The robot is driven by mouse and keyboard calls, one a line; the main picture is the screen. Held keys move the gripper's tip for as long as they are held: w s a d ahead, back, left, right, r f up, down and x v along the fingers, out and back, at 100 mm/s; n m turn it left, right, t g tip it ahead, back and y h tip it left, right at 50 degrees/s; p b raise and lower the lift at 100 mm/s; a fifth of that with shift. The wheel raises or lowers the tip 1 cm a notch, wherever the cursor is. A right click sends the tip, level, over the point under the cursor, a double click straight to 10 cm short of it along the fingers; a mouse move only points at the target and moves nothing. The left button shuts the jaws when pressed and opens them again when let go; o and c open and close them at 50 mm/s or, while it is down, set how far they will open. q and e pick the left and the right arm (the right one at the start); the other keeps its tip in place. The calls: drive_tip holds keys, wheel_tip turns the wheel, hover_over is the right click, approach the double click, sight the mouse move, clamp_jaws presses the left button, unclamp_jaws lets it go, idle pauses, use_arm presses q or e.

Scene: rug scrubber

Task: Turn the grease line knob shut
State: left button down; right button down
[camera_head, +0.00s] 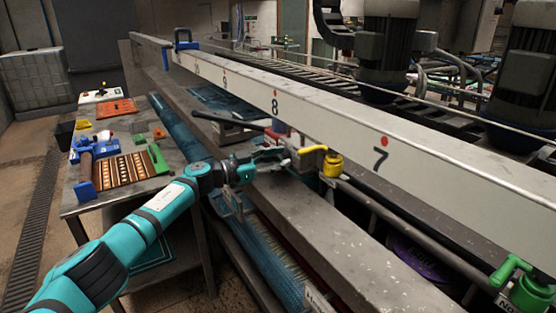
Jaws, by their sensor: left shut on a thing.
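A yellow valve (332,164) with a yellow handle (312,149) stands beside the long grey beam, near the number 7 and 8 marks. My left arm comes in from the lower left. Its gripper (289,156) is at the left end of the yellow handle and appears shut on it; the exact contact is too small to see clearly. A black lever (229,120) runs just above and behind the gripper. A green valve (530,292) with a green handle is at the lower right edge. Which valve is the grease line's cannot be read. My right gripper is not in view.
The numbered beam (440,165) runs across behind the valves, with dark motors (387,45) above it. A metal table (125,140) with tools and a slotted wooden tray (122,171) stands at left. A blue brush roller (262,258) lies below the gripper.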

use_arm(q)
drive_tip(key=m, duration=0.5)
drive_tip(key=m+b, duration=0.1)
drive_tip(key=m, duration=0.3)
drive_tip(key=shift+r+m+y, duration=0.1)
drive_tip(key=shift+m+y, duration=0.2)
idle(0.3)
drive_tip(key=c, duration=1)
unclamp_jaws()
drive_tip(key=shift+c, duration=0.2)
drive_tip(key=shift+a, duration=0.15)
drive_tip(key=v, duration=1.2)
drive_tip(key=shift+s, duration=0.1)
